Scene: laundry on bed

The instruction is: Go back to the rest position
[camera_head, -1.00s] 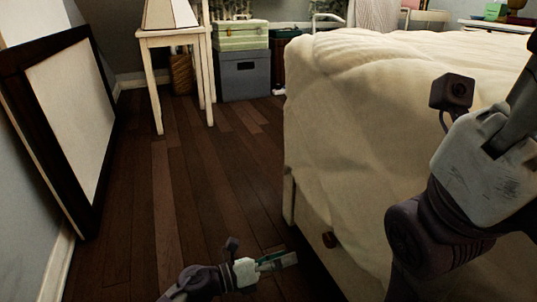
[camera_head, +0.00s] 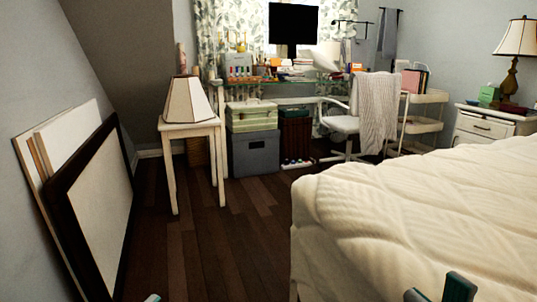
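My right gripper (camera_head: 438,291) shows at the bottom edge, in front of the bed (camera_head: 400,215). Its two teal-and-dark fingertips stand apart with bed cover visible between them, so it is open and looks empty. Only a small fingertip of my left gripper (camera_head: 152,297) shows at the bottom edge, over the dark floor. The rest of it is out of the picture. No laundry shows in either gripper or on the visible part of the bed.
Dark wooden floor (camera_head: 200,245) lies clear between the bed and framed panels (camera_head: 95,215) leaning on the left wall. A small white table (camera_head: 190,130) with a lamp, storage boxes (camera_head: 255,152), a desk and a chair (camera_head: 345,124) stand further back.

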